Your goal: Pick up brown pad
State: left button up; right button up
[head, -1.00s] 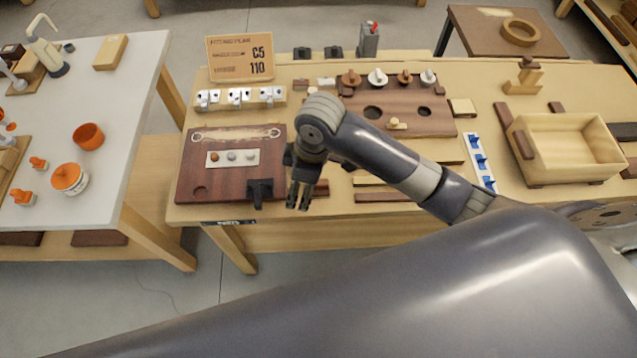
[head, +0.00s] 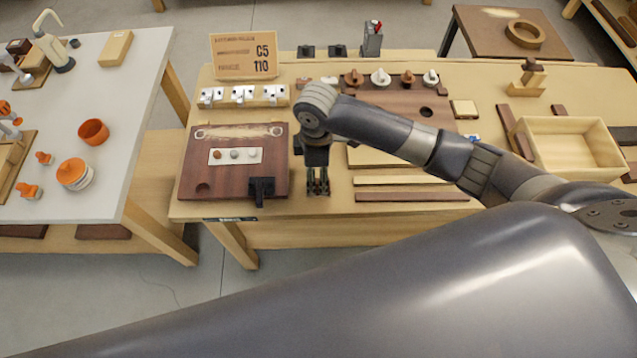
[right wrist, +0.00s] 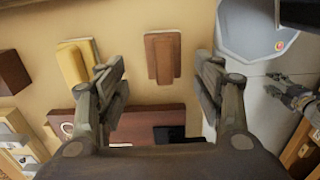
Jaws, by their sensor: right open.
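The brown pad (right wrist: 163,57) is a small oblong brown block with a lighter brown layer under it, seen from above in the right wrist view. It lies on the tan bench top between the lines of my two fingers, apart from both. My right gripper (right wrist: 162,70) is open and empty above it, pointing down. In the head view my right gripper (head: 318,188) hangs just right of the dark board, and it hides the pad there.
A dark brown board (head: 225,185) with a black clamp (head: 262,191) lies close left of the gripper. A yellow block (right wrist: 72,65) lies near the pad. Long strips (head: 415,197) lie to the right. A wooden tray (head: 570,141) stands farther right.

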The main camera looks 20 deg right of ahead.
jog(key=f, duration=0.3)
jog(key=shift+s+d+f+p, duration=0.15)
jog(key=shift+s+f+p, duration=0.1)
jog(key=shift+s+p, duration=0.1)
jog(key=shift+f, duration=0.3)
jog(key=c, duration=1.1)
jog(key=shift+c, duration=0.2)
jog(key=shift+r, duration=0.1)
jog(key=shift+w+r, duration=0.1)
jog(key=shift+r, duration=0.4)
notch_tip(320, 180, up, 2)
jog(key=shift+r+b, duration=0.1)
jog(key=shift+b, duration=0.45)
jog(key=s+a+r+b, duration=0.1)
jog(key=s+a+b, duration=0.1)
jog(key=s+a, duration=0.9)
jog(key=shift+s+r+b, duration=0.35)
